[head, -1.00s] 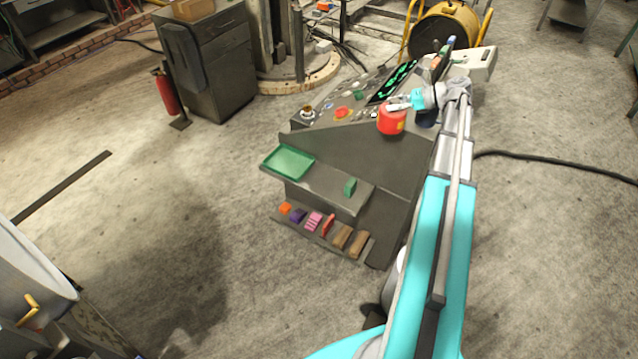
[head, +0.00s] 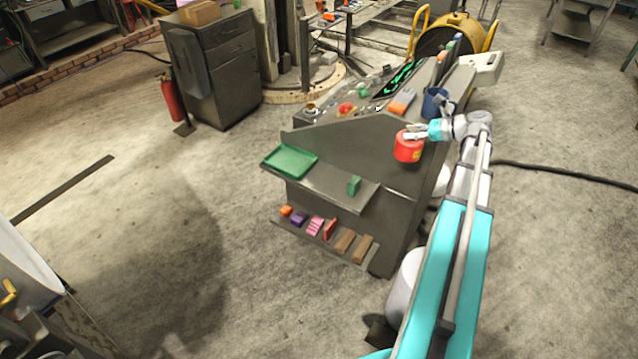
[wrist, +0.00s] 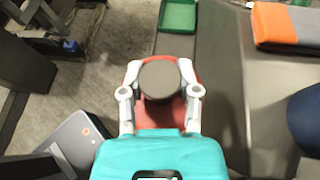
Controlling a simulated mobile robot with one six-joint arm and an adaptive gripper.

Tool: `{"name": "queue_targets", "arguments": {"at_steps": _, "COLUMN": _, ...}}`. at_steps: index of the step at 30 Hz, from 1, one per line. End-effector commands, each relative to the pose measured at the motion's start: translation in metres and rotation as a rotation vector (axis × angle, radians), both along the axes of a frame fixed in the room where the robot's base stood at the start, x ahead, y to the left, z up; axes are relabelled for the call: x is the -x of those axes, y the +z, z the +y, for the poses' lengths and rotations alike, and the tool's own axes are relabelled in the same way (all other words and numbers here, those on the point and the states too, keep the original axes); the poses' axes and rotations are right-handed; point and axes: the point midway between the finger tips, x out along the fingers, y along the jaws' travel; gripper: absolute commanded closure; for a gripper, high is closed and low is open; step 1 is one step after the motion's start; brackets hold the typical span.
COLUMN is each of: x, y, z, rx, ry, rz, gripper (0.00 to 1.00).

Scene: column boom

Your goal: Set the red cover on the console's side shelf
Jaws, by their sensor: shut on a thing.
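The red cover (head: 408,147) is a short red cylinder with a small yellow mark. My gripper (head: 416,133) is shut on it and holds it near the right end of the console's slanted side. In the wrist view the red cover (wrist: 160,112) shows below a dark round top, between the two fingers of my gripper (wrist: 160,88). The console (head: 350,150) is dark grey. Its side shelf (head: 328,186) sticks out to the front left, lower than the cover, with a green tray (head: 290,161) at its left end and a small green block (head: 354,185) near its right end.
A lower ledge (head: 325,240) holds several small coloured blocks. The console top carries an orange and grey object (head: 402,101), a dark blue cup (head: 434,102) and several buttons. The side shelf has bare room between tray and green block.

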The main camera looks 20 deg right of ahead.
Motion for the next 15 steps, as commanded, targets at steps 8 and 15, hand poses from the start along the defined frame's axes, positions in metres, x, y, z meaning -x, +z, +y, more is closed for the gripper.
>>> {"name": "queue_targets", "arguments": {"at_steps": 8, "x": 0.024, "y": -0.057, "z": -0.007, "rx": -0.001, "ry": -0.082, "rz": -0.001, "gripper": 1.00}}
{"name": "queue_targets", "arguments": {"at_steps": 15, "x": 0.043, "y": -0.097, "z": -0.013, "rx": 0.000, "ry": -0.152, "rz": -0.001, "gripper": 1.00}}
